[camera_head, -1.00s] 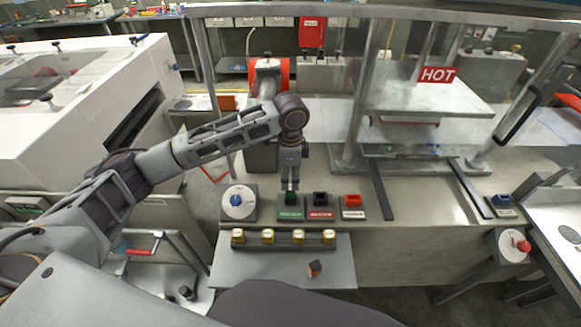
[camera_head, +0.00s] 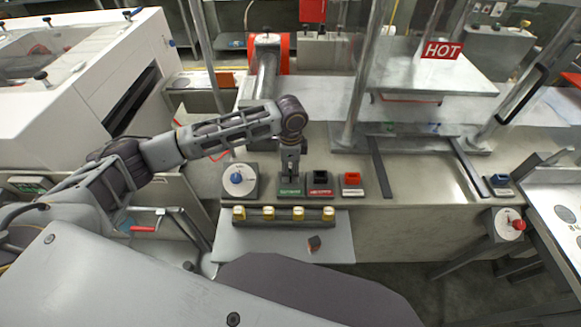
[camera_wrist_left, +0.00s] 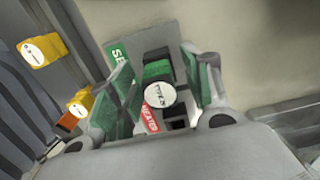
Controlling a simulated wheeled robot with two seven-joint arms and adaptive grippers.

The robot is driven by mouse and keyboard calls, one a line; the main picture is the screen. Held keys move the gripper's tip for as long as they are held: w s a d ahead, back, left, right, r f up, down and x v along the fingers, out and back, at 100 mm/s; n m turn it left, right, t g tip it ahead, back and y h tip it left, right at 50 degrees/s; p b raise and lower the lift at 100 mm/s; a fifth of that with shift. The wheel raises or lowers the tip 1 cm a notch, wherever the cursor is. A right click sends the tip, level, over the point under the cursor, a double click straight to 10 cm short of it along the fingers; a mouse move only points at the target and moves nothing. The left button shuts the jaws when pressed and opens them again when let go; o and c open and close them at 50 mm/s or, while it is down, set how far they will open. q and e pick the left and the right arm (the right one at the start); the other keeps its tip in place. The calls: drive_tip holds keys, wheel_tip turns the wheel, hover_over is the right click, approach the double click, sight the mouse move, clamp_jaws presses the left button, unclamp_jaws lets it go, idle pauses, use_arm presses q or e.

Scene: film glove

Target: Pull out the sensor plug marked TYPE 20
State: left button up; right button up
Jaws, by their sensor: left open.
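A green-fronted socket block (camera_head: 291,190) stands on the counter, left of a red-labelled block (camera_head: 320,185). My left gripper (camera_head: 290,173) points down over the green block and hides most of its top. In the left wrist view the gripper (camera_wrist_left: 158,85) is open, its two green-padded fingers on either side of a green and black plug (camera_wrist_left: 158,70). The plug has a round white label (camera_wrist_left: 160,93); its print starts like TYPE, but the number is too blurred to read. Whether the fingers touch the plug is unclear. My right gripper is out of view.
A dial box (camera_head: 238,180) stands left of the green block. A red-topped block (camera_head: 351,182) and a HOT-marked press (camera_head: 441,50) are right.

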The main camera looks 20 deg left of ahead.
sight(291, 165)
use_arm(q)
clamp_jaws()
drive_tip(key=shift+w+r+p, duration=0.1)
drive_tip(key=shift+r+p, duration=0.4)
drive_tip(key=shift+p, duration=0.3)
idle(0.7)
drive_tip(key=shift+f, duration=0.1)
idle(0.5)
drive_tip(key=shift+r+p, duration=2.3)
drive_tip(key=shift+p, duration=0.65)
drive_tip(key=shift+r, duration=0.15)
drive_tip(key=shift+r, duration=1.3)
